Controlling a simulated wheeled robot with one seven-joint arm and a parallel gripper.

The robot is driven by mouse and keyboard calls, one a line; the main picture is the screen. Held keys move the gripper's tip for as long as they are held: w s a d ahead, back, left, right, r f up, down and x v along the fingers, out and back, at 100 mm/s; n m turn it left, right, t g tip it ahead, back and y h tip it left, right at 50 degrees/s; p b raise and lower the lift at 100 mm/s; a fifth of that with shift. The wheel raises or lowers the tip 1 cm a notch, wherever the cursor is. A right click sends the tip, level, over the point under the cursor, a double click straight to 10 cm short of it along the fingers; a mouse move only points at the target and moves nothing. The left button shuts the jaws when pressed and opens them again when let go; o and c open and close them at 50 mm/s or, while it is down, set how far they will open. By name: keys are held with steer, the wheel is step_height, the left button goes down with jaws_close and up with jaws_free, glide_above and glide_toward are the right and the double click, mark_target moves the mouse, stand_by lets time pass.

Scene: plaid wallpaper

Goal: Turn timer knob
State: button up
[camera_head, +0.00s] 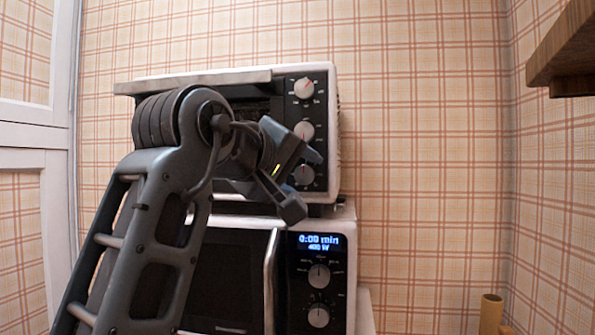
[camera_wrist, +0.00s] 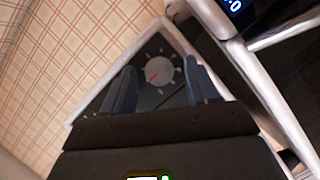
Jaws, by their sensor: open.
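A white toaster oven (camera_head: 333,110) with a dark control panel stands on top of a microwave. Its panel has a column of three pale round knobs: a top knob (camera_head: 304,88), a middle knob (camera_head: 304,131) and a bottom knob (camera_head: 304,175). My gripper (camera_head: 305,182) is open in front of the lower panel, its two fingers above and below the bottom knob.
The microwave (camera_head: 349,225) below has a lit display (camera_head: 321,242) reading 0:00 min, two knobs and a vertical door handle (camera_head: 270,280). A wooden shelf (camera_head: 570,50) juts in at upper right.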

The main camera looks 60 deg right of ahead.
steer(key=c, duration=1)
steer(key=shift+c, duration=0.2)
steer(key=shift+d, duration=0.1)
steer(key=m+t+y, duration=0.1)
steer(key=m, duration=0.2)
steer(key=shift+s+r+p, duration=0.1)
steer(key=shift+s+p, duration=0.05)
steer(key=shift+p, duration=0.2)
steer(key=shift+s+m+t+y, duration=0.1)
steer(key=shift+m+t+y, duration=0.6)
steer(key=shift+m+t, duration=0.65)
steer(key=shift+m, duration=0.35)
